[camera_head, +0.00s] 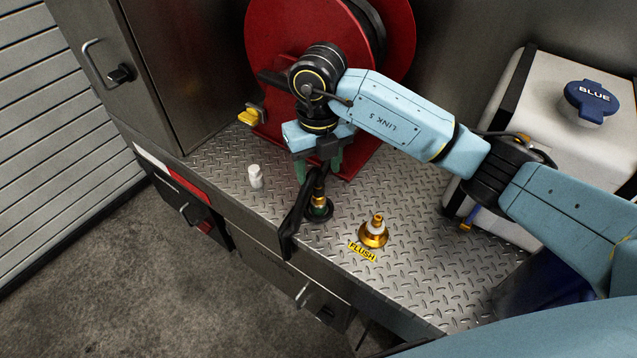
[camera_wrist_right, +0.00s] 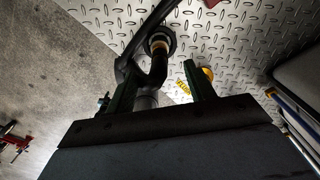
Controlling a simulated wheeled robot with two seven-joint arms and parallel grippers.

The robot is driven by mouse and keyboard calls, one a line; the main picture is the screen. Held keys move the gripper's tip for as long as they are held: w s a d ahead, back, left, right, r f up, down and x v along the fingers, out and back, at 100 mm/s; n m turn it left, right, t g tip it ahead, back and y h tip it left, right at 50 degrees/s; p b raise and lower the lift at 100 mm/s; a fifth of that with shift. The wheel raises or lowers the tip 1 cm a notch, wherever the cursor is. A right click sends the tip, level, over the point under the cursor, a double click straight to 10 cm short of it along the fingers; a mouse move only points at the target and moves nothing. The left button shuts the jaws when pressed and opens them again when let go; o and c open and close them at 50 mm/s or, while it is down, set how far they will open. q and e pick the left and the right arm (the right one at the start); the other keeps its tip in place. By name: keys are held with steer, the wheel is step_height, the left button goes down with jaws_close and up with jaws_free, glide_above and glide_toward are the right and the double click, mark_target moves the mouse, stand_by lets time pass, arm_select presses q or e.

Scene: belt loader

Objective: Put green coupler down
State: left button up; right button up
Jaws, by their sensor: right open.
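The green coupler (camera_head: 319,209) stands on the diamond-plate deck, with a dark green base, a gold collar and a black lever or hose part (camera_head: 291,222) running down to the deck's front edge. In the right wrist view its round end and gold ring (camera_wrist_right: 159,43) show against the deck. My right gripper (camera_head: 318,172) is right above the coupler, pointing down. Its two green fingers are apart, with the black neck of the coupler between or just beyond them in the right wrist view (camera_wrist_right: 160,72); contact cannot be told. My left gripper is not in view.
A brass fitting (camera_head: 374,233) with a yellow FLUSH label (camera_head: 362,251) stands right of the coupler. A small white cylinder (camera_head: 255,176) stands to the left. A red reel (camera_head: 280,50) is behind, and a white tank with a blue cap (camera_head: 592,100) is at right.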

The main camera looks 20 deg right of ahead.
steer(key=shift+r, duration=1.2)
stand_by(0.5)
